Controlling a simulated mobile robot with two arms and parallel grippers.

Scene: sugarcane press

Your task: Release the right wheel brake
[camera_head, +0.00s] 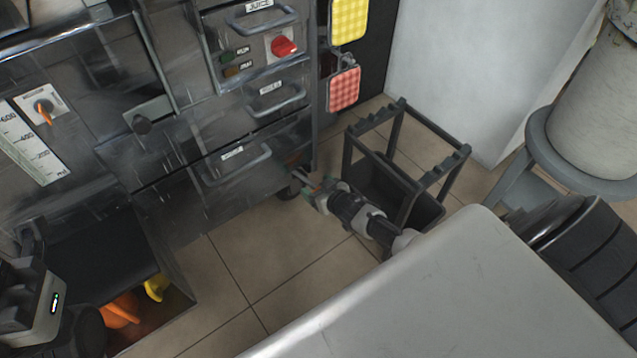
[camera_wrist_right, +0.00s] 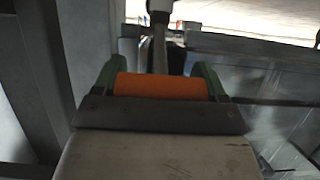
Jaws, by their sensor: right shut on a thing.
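My right gripper (camera_head: 308,190) reaches low to the bottom right corner of the steel press cabinet (camera_head: 185,215). A dark caster wheel (camera_head: 289,191) shows just left of the fingers, under the cabinet corner. In the right wrist view, the green fingers of my right gripper (camera_wrist_right: 161,80) are shut on an orange bar-shaped piece (camera_wrist_right: 160,86), which lies across between them. It appears to be the wheel brake's lever, but its mounting is hidden. Part of my left arm shows at the lower left of the head view; its fingers do not show.
A dark rack with a black bin (camera_head: 412,185) stands close to the right of my right arm. A grey stool (camera_head: 560,150) is farther right. A pale counter (camera_head: 430,290) fills the lower right. An open lower compartment (camera_head: 180,270) holds orange and yellow items. Tiled floor (camera_head: 260,265) is clear between.

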